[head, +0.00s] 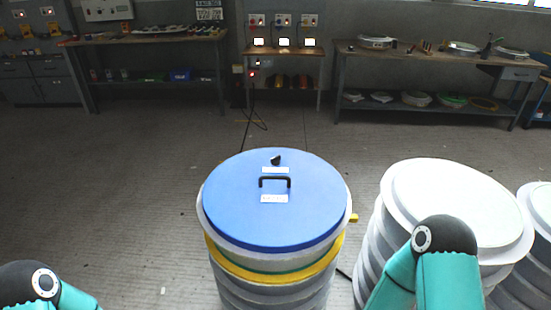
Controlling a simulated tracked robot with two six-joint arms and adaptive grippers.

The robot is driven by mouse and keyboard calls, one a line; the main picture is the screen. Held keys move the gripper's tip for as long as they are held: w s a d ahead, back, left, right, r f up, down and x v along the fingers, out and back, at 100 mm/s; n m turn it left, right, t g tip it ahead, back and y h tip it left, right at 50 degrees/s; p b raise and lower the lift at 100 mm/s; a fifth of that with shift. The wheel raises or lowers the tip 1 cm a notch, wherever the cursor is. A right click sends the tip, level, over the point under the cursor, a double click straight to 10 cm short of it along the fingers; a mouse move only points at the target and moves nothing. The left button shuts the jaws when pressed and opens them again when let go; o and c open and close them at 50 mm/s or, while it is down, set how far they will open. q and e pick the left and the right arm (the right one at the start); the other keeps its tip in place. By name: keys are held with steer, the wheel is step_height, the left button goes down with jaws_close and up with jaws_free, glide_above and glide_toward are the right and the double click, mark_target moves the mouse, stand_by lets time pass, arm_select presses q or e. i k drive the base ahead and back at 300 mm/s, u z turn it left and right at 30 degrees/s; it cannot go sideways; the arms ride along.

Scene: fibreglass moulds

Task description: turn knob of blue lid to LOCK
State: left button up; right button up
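The blue lid (235,205) sits on a grey ribbed drum (272,291) in the middle of the head view. A black bar handle (275,180) stands near the lid's centre. A small black knob (275,160) is on the lid behind the handle, with a white label (275,170) just in front of it. A second white label (274,198) lies in front of the handle. The label text is too small to read, so I cannot tell the knob's setting. Teal parts of my arms show at the lower left and lower right, but neither gripper is in view.
A yellow band (262,275) with a tab (353,218) circles the drum below the lid. White-lidded drums (465,195) (542,210) stand close on the right. Workbenches (150,38) (440,58) and a control stand (284,50) line the back wall. The floor left of the drum is clear.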

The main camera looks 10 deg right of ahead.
mark_target(276, 161)
steer(key=u, duration=1.9)
steer(key=i, duration=0.1)
steer(key=z, duration=3.05)
steer(key=k, duration=1.2)
steer(key=u, duration=1.15)
steer(key=i, duration=1)
steer(key=u, duration=0.05)
